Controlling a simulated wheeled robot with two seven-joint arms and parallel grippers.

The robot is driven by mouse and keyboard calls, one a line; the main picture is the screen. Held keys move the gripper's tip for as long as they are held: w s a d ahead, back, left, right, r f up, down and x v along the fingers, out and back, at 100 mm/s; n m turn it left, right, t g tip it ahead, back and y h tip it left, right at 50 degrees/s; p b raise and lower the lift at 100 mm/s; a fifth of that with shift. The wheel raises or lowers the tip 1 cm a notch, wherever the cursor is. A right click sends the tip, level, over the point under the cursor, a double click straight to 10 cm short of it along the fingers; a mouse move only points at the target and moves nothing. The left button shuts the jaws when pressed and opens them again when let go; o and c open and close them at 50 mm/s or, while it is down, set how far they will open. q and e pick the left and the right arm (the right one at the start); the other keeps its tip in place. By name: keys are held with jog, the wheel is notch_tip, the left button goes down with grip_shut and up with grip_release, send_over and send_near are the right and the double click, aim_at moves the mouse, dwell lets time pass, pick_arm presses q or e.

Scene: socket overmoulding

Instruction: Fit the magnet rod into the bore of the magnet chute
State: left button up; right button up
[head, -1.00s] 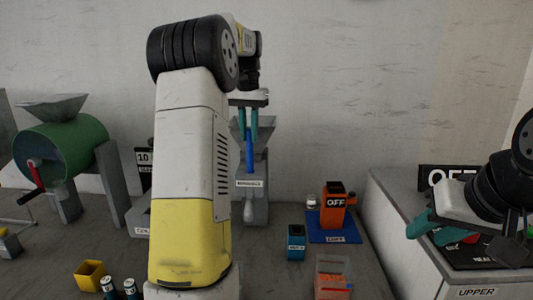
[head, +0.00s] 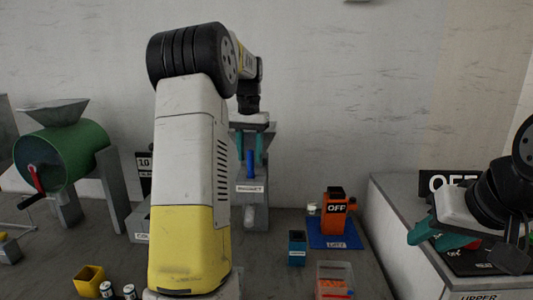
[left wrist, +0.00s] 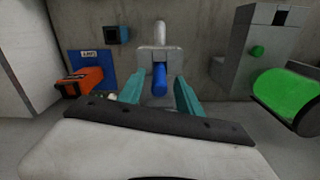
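The blue magnet rod (head: 250,164) stands upright at the grey magnet chute (head: 256,212), above its white label. Its lower end is hidden, and I cannot tell how deep it sits in the bore. My left gripper (head: 249,150) is above the chute, with its teal fingers spread on either side of the rod. In the left wrist view the rod (left wrist: 160,80) shows between the fingers (left wrist: 158,95), with gaps on both sides. My right gripper (head: 438,238) is at the right, over the grey cabinet, with its fingers apart and nothing seen between them.
A blue cup (head: 297,247) and a clear bin (head: 334,273) are nearer. A green drum machine (head: 60,157) is at the left, and a yellow cup (head: 89,280) is in front.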

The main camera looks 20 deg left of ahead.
pick_arm(q)
notch_tip(320, 180, up, 12)
jog(key=f, duration=0.1)
jog(key=s+d+r+t, duration=0.2)
jog(key=s+d, duration=0.2)
jog(key=s, duration=0.2)
jog(key=s+d+f+t, duration=0.1)
jog(key=s+d+f, duration=0.2)
jog(key=s, duration=0.4)
jog(key=s+d+f+t+h, duration=0.1)
jog(key=s+d+f, duration=0.3)
jog(key=s+f, duration=0.2)
jog(key=s+d+f+m+t+h, duration=0.1)
jog(key=s+d+f, duration=0.3)
jog(key=s, duration=0.4)
jog(key=shift+s+f+t, duration=0.15)
jog(key=shift+f+t, duration=0.1)
jog(key=shift+t, duration=0.35)
jog(key=shift+a, duration=0.1)
